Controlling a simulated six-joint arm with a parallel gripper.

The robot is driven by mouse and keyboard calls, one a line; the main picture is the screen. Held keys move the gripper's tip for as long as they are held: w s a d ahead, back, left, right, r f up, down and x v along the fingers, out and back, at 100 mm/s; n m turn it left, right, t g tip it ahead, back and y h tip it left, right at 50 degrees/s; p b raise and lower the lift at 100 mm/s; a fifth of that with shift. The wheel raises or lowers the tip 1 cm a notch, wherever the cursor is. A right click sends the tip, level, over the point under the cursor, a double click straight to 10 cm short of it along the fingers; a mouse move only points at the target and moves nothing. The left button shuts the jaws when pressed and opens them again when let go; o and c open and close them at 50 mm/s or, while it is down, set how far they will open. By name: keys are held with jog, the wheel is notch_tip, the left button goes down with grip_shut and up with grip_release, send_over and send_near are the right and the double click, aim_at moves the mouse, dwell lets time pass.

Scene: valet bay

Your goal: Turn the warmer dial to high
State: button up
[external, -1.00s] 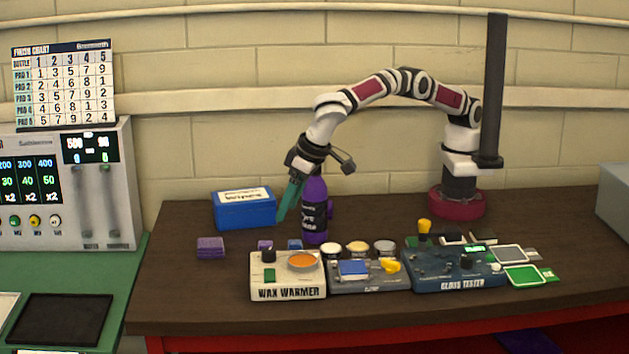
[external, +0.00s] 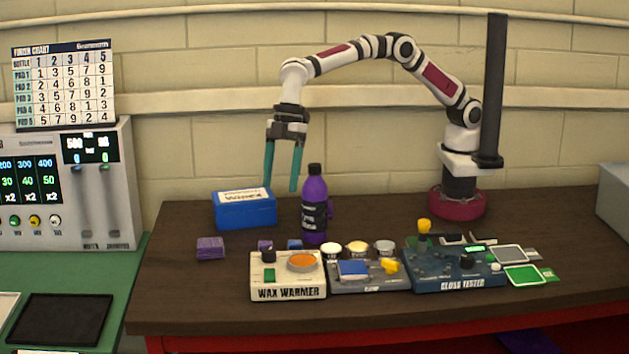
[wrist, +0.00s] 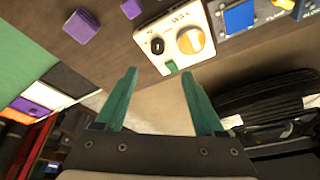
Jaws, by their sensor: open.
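The wax warmer (external: 288,289) is a cream box at the front of the bench. Its black dial (external: 268,256) stands on the top left, left of a round pot of orange wax (external: 302,261), with a green patch (external: 269,275) in front of it. The wrist view shows the warmer (wrist: 170,50) at the top, with the dial (wrist: 156,46) beside the orange wax (wrist: 191,41). The dial's setting is too small to read. My gripper (external: 281,188) is open and empty, green fingers pointing down, above and behind the warmer near the blue box. It touches nothing.
A purple bottle (external: 315,205) stands upright right of my fingers, behind the warmer. A blue box (external: 245,210) is at the left rear. A purple block (external: 210,248) lies left of the warmer. The clamp unit (external: 368,277) and gloss tester (external: 455,272) stand to its right.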

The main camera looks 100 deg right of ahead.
jog(key=d+n, duration=0.1)
jog(key=n, duration=0.1)
send_near(277, 242)
jog(key=shift+y, duration=0.4)
jog(key=x, duration=0.8)
jog(key=shift+d+f, duration=0.25)
jog(key=shift+f, duration=0.15)
grip_shut()
